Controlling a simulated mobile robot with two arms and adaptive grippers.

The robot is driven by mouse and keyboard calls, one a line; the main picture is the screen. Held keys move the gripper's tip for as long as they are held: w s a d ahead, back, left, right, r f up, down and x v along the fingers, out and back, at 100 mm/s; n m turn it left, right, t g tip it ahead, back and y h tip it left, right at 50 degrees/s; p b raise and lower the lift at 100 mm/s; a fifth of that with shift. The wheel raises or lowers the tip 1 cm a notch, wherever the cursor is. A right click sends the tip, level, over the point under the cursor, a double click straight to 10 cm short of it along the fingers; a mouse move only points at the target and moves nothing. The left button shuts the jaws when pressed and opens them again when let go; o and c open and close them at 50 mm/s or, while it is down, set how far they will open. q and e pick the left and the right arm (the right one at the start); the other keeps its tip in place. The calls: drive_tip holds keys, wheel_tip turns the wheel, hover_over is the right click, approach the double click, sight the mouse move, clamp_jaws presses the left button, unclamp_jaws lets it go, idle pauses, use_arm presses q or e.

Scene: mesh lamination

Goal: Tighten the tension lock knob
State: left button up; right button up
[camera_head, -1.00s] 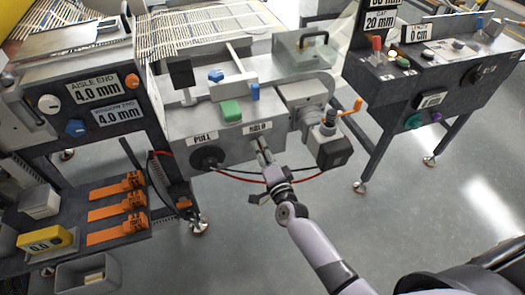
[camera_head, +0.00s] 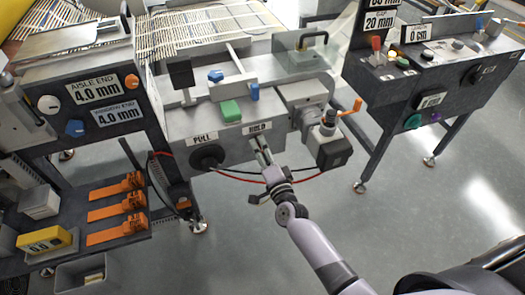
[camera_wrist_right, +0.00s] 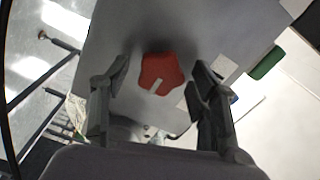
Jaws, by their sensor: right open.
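A red lobed knob (camera_wrist_right: 162,72) with a pale mark on it sits on a grey panel face in the right wrist view. It appears to be the tension lock knob. My right gripper (camera_wrist_right: 160,80) is open, with one finger on each side of the knob and visible gaps between. In the head view, my right gripper (camera_head: 262,150) reaches up to the front of the machine, just below the "HOLD" label (camera_head: 257,128). The knob is hidden there behind the fingers. My left gripper is not in view.
A black round knob (camera_head: 207,157) under the "PULL" label stands left of my right gripper. A motor unit with an orange-handled crank (camera_head: 352,107) is to the right. Red and black cables (camera_head: 240,178) hang below the panel. The floor at the right is clear.

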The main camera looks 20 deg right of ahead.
drive_tip(key=s, duration=1.2)
drive_tip(key=shift+d, duration=0.2)
